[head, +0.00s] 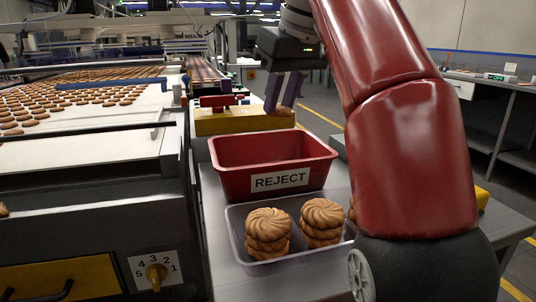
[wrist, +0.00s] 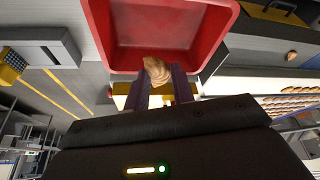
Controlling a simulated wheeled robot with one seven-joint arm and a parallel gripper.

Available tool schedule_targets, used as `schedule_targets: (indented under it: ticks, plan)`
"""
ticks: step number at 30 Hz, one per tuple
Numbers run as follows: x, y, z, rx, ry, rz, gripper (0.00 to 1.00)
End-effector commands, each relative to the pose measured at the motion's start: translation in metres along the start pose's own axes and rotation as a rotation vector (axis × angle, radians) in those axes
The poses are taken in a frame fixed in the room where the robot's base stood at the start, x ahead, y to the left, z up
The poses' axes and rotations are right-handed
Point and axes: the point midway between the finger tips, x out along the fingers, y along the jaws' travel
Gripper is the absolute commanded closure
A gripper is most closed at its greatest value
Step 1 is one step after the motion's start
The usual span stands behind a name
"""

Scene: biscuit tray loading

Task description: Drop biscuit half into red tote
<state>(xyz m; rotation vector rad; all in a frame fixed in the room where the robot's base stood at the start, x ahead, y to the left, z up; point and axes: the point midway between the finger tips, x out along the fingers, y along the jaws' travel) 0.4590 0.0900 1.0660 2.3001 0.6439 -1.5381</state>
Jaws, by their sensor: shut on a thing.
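My gripper (head: 281,106) hangs at the far side of the red tote, its purple fingers pointing down. In the wrist view my gripper (wrist: 158,88) is shut on a tan, ridged biscuit half (wrist: 157,69), held between the fingertips. The red tote (head: 228,184) carries a REJECT label and stands on the grey table. In the wrist view the open red tote (wrist: 160,22) lies just beyond the fingertips; the part of its inside that shows is bare. The biscuit half overlaps the tote's near edge in that view. Its height above the rim is hard to tell.
A clear tray (head: 238,227) with stacks of round biscuits (head: 268,222) stands in front of the tote. A yellow block (head: 230,123) is behind the tote. A conveyor with biscuits (head: 90,98) runs at the left. My red arm hides the tray's right end.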

Motion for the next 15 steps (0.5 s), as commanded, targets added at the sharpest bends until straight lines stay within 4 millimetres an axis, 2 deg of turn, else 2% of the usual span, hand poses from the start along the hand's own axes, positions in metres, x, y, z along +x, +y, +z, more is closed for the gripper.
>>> schedule_targets:
  ticks: [5,15]
  plan:
    - [0.007,-0.001,0.004,0.0,-0.001,-0.003,0.84]
    - [0.042,-0.001,0.018,-0.002,-0.002,-0.002,0.84]
